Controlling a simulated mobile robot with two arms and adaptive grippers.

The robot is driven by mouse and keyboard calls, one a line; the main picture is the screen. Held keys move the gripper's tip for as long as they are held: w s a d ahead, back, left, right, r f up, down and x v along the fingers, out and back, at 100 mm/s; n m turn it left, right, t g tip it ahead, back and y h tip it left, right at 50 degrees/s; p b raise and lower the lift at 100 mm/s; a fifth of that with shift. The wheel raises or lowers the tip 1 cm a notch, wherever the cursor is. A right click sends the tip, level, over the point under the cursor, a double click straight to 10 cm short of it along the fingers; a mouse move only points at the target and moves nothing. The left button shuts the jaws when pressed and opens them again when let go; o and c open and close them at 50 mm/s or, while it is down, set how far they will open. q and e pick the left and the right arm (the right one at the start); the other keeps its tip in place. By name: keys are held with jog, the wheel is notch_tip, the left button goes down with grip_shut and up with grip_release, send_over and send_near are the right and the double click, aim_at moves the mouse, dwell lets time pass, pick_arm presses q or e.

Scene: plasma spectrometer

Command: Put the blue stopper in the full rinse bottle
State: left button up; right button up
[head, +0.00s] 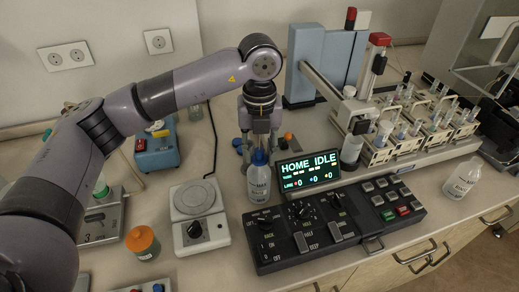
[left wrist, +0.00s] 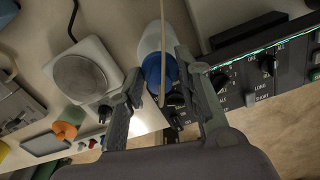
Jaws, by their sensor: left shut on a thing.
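My left gripper (head: 260,143) points down above a white rinse bottle (head: 259,188) that stands upright in front of the display. It is shut on the blue stopper (head: 260,157), which is at the mouth of this bottle. In the left wrist view the blue stopper (left wrist: 158,72) is between the two fingers (left wrist: 158,66), with the pale bottle (left wrist: 153,38) right behind it. I cannot tell whether the stopper is fully seated. Another labelled bottle (head: 463,180) is at the far right of the bench. My right gripper is in neither view.
A black control panel (head: 330,222) lies just in front of the bottle, and a lit display (head: 309,172) is close at its right. A white hotplate (head: 197,210) is at its left. An orange-capped jar (head: 142,241) stands front left. Racks of vials (head: 420,125) fill the back right.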

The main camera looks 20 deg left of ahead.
pick_arm(q)
jog(key=shift+f, duration=0.1)
jog(key=o, duration=1.2)
notch_tip(320, 180, up, 12)
dwell(0.5)
